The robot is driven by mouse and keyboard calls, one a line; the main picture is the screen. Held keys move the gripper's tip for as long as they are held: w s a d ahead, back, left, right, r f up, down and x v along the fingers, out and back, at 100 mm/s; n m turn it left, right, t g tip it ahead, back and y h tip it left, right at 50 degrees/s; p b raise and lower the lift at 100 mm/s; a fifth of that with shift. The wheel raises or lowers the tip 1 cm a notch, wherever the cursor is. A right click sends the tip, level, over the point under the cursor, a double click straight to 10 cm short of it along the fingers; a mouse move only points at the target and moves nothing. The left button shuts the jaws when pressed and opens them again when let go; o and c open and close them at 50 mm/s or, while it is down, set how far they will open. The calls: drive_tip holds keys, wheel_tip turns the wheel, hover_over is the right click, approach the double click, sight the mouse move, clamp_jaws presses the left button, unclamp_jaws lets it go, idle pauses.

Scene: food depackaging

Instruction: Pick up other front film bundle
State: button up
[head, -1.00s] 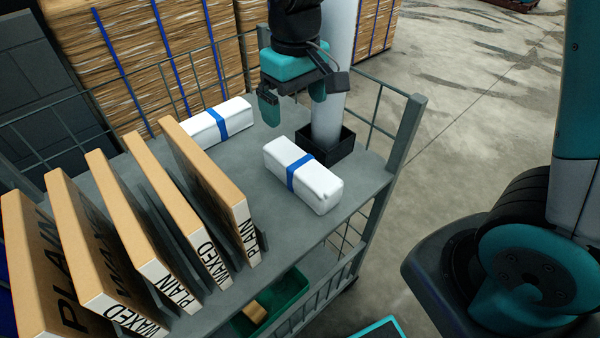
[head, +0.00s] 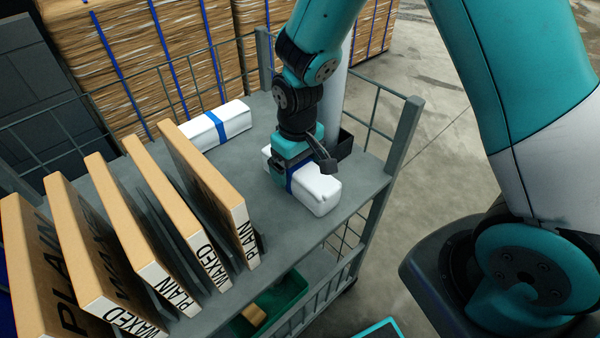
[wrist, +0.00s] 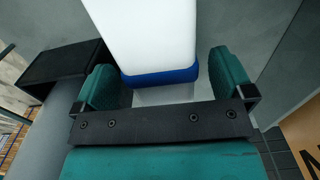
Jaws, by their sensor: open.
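A white film bundle with a blue band (head: 318,193) lies on the grey shelf nearer the front. My gripper (head: 291,182) is down over it at the band. In the wrist view the bundle (wrist: 145,35) lies between the two teal fingers of my gripper (wrist: 165,82), with its blue band just ahead of the palm bar. The fingers stand open, with a gap visible at both sides of the bundle. A second white bundle with a blue band (head: 232,118) lies farther back on the shelf, apart from the gripper. The fingertips are hidden in the head view.
Several upright boxes marked PLAIN and WAXED (head: 215,200) stand at the left of the shelf (head: 285,240). A black holder (head: 345,143) with a pale post stands just behind the front bundle. A green bin (head: 282,300) sits below. Wire rails edge the cart.

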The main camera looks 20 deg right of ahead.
wheel_tip(320, 180, down, 2)
drive_tip(key=shift+f, duration=0.1)
drive_tip(key=shift+c, duration=0.2)
drive_tip(key=c, duration=1)
